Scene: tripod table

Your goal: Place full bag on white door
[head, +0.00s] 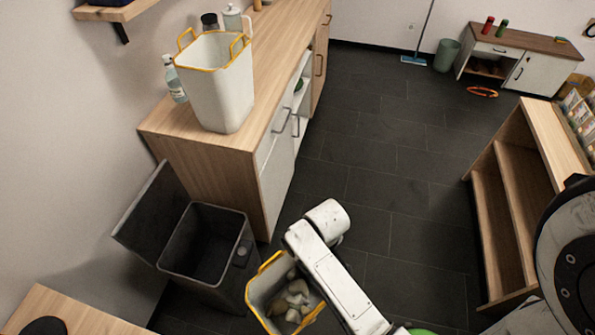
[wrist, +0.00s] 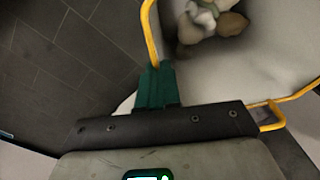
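The full bag (head: 262,287) is a whitish, open-topped container with a yellow rim, holding pale lumpy rubbish. It is at the bottom centre of the head view, beside my arm. In the wrist view, the bag (wrist: 270,62) fills the upper right, with its contents at the top. My gripper (wrist: 156,70) has green fingers closed together around the yellow handle at the bag's rim. The fingers are hidden behind my arm in the head view. White doors show on the long cabinet (head: 277,162) and on the small far cabinet (head: 527,73); which one is meant is unclear.
A second, empty-looking white bag (head: 222,97) with yellow handles stands on the wooden counter, near a bottle (head: 174,82). A dark open bin (head: 207,282) stands left of the full bag. A wooden shelf (head: 510,205) is at right. Dark floor between is clear.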

